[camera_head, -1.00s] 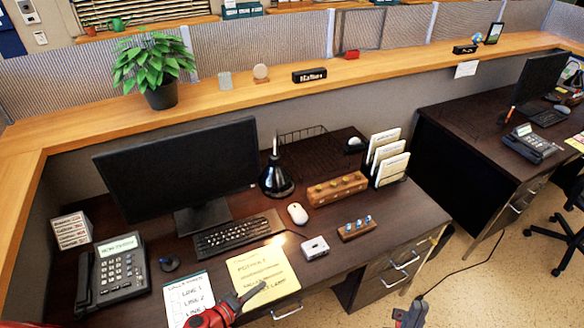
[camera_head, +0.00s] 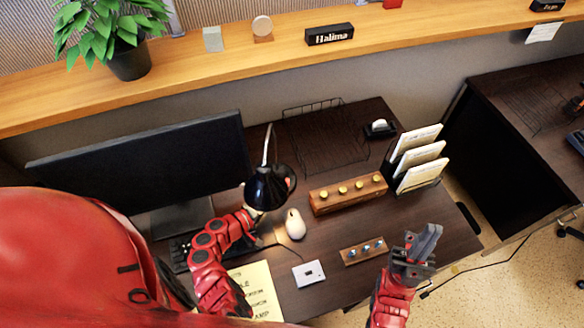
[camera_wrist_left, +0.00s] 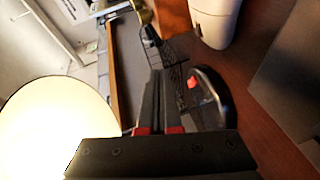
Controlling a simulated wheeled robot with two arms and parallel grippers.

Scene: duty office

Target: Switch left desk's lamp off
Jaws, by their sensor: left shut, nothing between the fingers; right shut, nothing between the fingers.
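The black desk lamp (camera_head: 266,188) stands on the left desk (camera_head: 335,225), right of the monitor. Its lit shade (camera_wrist_left: 45,125) glows bright white in the left wrist view. A dark round part with a small red spot (camera_wrist_left: 192,83), apparently the lamp's base, is just right of my left fingers. My left gripper (camera_wrist_left: 162,78) is shut and empty, between shade and round part; contact cannot be told. In the head view its fingers are hidden behind the lamp shade. My right gripper (camera_head: 428,238) is shut and empty above the desk's right front.
The monitor (camera_head: 140,165) stands left of the lamp. A white mouse (camera_head: 295,224), a wooden block with knobs (camera_head: 348,194), a paper rack (camera_head: 420,160) and a wire tray (camera_head: 325,140) surround it. A yellow note (camera_head: 258,290) lies in front.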

